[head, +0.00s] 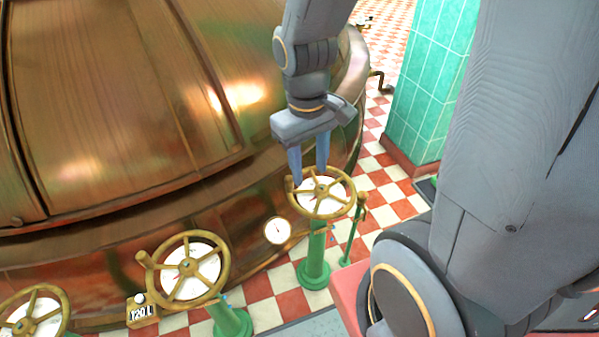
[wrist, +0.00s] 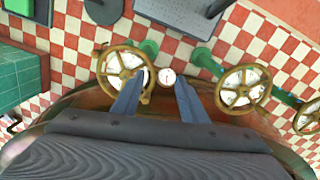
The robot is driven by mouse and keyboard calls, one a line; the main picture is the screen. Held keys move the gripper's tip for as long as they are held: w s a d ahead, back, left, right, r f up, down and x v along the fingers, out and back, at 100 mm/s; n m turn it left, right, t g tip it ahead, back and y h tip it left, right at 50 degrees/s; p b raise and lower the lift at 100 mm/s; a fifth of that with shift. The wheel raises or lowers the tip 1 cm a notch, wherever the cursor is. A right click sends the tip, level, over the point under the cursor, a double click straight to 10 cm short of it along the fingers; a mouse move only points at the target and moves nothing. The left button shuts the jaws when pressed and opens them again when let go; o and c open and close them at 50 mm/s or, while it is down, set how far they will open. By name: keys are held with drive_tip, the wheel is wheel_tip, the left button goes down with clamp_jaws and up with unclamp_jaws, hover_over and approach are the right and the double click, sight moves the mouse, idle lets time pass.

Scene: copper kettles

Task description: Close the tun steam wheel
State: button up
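Several brass handwheels on green posts stand beside the copper kettle. My gripper (head: 309,174) is above the right-hand wheel (head: 321,194), pointing down, its two blue-grey fingers apart with nothing between them. In the head view the fingertips overlap this wheel's far rim and dial; contact cannot be told. In the wrist view the same wheel (wrist: 124,73) is at the left, partly behind one finger of my gripper (wrist: 158,82). A second wheel (head: 183,271) has a small plate (head: 142,311) beside it. A third wheel (head: 33,314) is cut by the lower left edge. No readable label names the steam wheel.
The copper kettle (head: 120,90) fills the left and back. A small round gauge (head: 278,231) sits low on its side. A green tiled pillar (head: 430,80) stands behind at right. A thin green post (head: 353,230) is close to the right-hand wheel. Checkered floor lies between.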

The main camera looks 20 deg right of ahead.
drive_tip(key=w+f+n+h, duration=0.2)
drive_tip(key=w+f+n, duration=0.4)
drive_tip(key=w+n, duration=0.2)
drive_tip(key=n+h+b, duration=0.2)
drive_tip(key=n, duration=0.6)
hover_over(287, 178)
drive_tip(key=a, duration=0.2)
drive_tip(key=f, duration=0.7)
drive_tip(key=shift+s+a+f, duration=0.1)
drive_tip(key=shift+s+f, duration=0.1)
drive_tip(key=shift+w+f+n, duration=0.15)
drive_tip(key=shift+f+n, duration=0.15)
drive_tip(key=shift+f, duration=0.05)
drive_tip(key=shift+x, duration=3.6)
drive_tip(key=shift+w, duration=0.1)
clamp_jaws()
